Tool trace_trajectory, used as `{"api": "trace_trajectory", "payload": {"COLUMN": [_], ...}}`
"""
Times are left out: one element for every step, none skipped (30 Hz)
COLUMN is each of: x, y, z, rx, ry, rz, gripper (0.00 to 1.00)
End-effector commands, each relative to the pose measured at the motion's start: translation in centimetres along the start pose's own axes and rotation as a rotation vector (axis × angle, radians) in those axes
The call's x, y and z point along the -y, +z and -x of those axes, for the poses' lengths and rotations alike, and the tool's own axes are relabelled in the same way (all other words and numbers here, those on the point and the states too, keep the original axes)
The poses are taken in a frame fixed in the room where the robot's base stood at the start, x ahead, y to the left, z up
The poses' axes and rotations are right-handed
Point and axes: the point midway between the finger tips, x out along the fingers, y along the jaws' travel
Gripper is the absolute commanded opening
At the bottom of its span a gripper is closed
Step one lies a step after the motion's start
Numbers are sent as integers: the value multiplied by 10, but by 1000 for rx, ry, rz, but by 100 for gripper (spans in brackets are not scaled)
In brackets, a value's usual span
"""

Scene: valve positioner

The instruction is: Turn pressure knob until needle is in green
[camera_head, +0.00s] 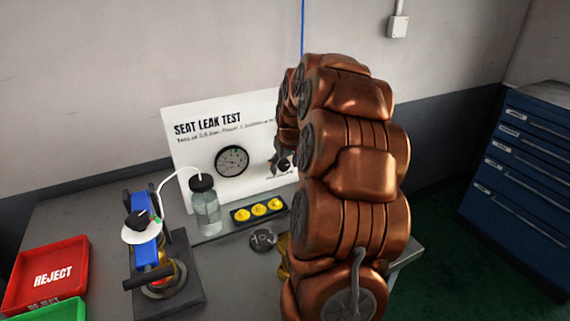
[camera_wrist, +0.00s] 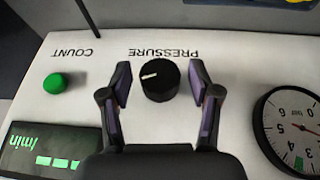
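The black pressure knob (camera_wrist: 160,80) with a white pointer line is on the white panel (camera_wrist: 205,45) under the upside-down word PRESSURE in the wrist view. My gripper (camera_wrist: 161,88) is open, with one finger on each side of the knob and a visible gap on both sides. The round gauge (camera_wrist: 292,132) is at the right edge, partly cut off, with a small green mark low on its dial. In the head view the gauge (camera_head: 232,161) is small, and my gripper (camera_head: 283,162) is partly hidden by my arm.
A green COUNT button (camera_wrist: 56,83) and a green-lit display (camera_wrist: 45,150) are left of the knob. On the bench are a bottle (camera_head: 205,210), a tray of yellow parts (camera_head: 236,217), a blue valve fixture (camera_head: 146,240) and a red reject bin (camera_head: 48,270).

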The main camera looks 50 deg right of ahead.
Motion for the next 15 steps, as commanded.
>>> {"api": "trace_trajectory", "payload": {"x": [0, 0, 0, 0, 0, 0, 0, 0, 0, 0, 0, 0, 0, 0, 0], "y": [0, 0, 0, 0, 0, 0, 0, 0, 0, 0, 0, 0, 0, 0, 0], "z": [0, 0, 0, 0, 0, 0, 0, 0, 0, 0, 0, 0, 0, 0, 0], "rx": [0, 0, 0, 0, 0, 0, 0, 0, 0, 0, 0, 0, 0, 0, 0], "ry": [0, 0, 0, 0, 0, 0, 0, 0, 0, 0, 0, 0, 0, 0, 0], "rz": [0, 0, 0, 0, 0, 0, 0, 0, 0, 0, 0, 0, 0, 0, 0], "gripper": [54, 51, 46, 43, 40, 36, 33, 30, 26, 22, 19, 15, 12, 9, 7]}}
